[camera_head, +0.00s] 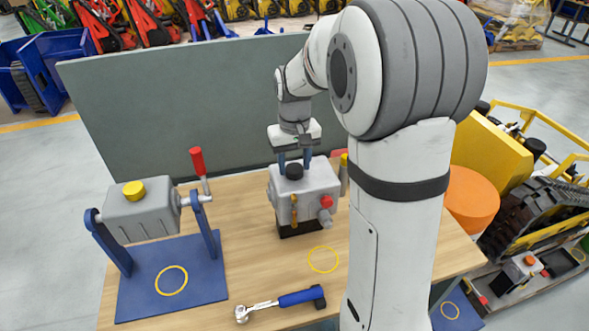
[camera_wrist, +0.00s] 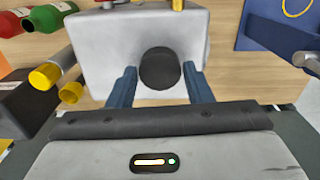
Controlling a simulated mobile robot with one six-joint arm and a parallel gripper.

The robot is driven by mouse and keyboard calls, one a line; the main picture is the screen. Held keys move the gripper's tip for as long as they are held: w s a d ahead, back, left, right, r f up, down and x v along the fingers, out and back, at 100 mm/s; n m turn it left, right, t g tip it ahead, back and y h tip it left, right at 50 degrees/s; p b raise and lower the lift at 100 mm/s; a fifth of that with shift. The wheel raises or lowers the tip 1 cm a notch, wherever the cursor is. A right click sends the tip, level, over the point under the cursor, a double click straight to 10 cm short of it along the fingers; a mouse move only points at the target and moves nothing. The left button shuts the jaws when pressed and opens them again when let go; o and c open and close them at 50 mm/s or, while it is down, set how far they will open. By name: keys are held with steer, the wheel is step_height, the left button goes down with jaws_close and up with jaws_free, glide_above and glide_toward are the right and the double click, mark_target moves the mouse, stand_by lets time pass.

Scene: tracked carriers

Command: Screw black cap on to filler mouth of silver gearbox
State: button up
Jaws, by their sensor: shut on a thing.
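The silver gearbox (camera_head: 312,185) stands on a black base on the wooden table, in front of the grey panel. It fills the upper middle of the wrist view (camera_wrist: 105,50). The round black cap (camera_head: 294,171) is at the top of the gearbox, and it shows as a dark disc in the wrist view (camera_wrist: 160,68). My gripper (camera_head: 294,160) reaches down from above with its blue fingers on either side of the cap, shut on it. The fingertips also show in the wrist view (camera_wrist: 160,80). The filler mouth is hidden under the cap, so I cannot tell how far it is seated.
A grey drum with a yellow cap (camera_head: 134,190) hangs in a blue stand (camera_head: 130,300) at left. A blue-handled ratchet (camera_head: 285,302) lies at the front edge. Red (camera_wrist: 35,18) and green (camera_wrist: 52,14) bottles lie close by the gearbox. A yellow ring (camera_head: 323,259) marks bare table.

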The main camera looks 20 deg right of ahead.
steer(key=shift+m, duration=1.1)
steer(key=m, duration=0.9)
steer(key=shift+r+m, duration=0.1)
steer(key=shift+m, duration=0.2)
steer(key=o, duration=0.8)
steer(key=shift+c, duration=0.2)
